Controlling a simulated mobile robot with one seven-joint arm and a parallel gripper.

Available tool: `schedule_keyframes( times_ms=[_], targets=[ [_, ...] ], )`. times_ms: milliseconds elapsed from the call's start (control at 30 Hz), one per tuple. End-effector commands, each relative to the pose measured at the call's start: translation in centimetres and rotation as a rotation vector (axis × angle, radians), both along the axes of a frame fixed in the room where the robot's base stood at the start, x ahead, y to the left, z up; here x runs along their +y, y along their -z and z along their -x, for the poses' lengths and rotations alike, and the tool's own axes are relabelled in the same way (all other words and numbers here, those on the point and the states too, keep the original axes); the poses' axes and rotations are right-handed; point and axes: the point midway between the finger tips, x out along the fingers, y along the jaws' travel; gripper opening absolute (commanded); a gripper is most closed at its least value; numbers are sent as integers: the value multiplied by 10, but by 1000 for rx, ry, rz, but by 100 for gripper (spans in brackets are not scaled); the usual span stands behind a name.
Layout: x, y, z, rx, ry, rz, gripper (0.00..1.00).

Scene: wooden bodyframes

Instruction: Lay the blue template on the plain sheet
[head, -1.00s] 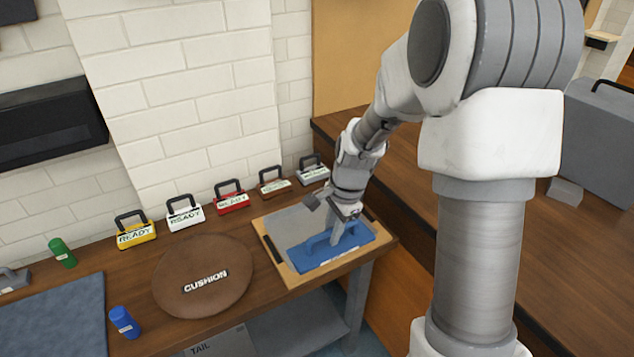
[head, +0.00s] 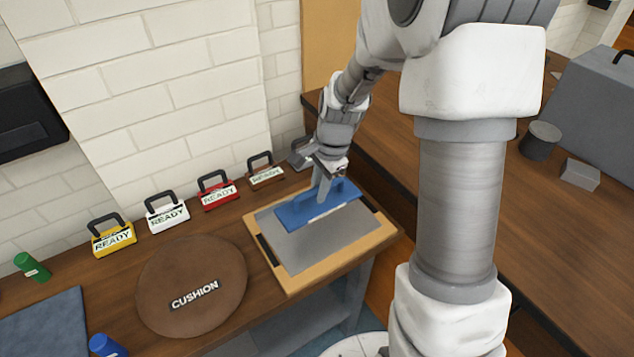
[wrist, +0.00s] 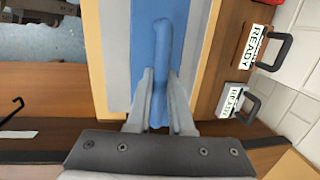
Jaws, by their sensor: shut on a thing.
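The blue template (head: 294,215) is a flat blue plate with a raised handle bar. My gripper (head: 323,190) is shut on that handle; in the wrist view the two fingers (wrist: 153,100) stand on either side of the bar. The template is over the back part of the plain grey sheet (head: 325,239), which lies on a pale wooden board at the right end of the table. The front part of the sheet is bare. I cannot tell whether the template touches the sheet or is just above it. The wrist view also shows the template (wrist: 145,50) lengthwise over the grey sheet.
A brown round cushion (head: 190,287) lies left of the board (head: 372,240). Several READY-labelled handled blocks, including a red one (head: 218,195), stand along the wall behind. A green cylinder (head: 32,268) and a blue one (head: 105,346) are at the left.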

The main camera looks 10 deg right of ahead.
Motion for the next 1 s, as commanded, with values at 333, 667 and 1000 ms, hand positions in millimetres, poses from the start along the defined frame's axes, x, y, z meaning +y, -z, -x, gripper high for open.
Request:
schedule_keyframes(
  times_ms=[333,667,1000],
  targets=[
    [0,17,-1,-2,1,0,0],
    [0,47,-1,-1,0,1,0],
    [0,63,-1,-2,0,0,0]
  ],
)
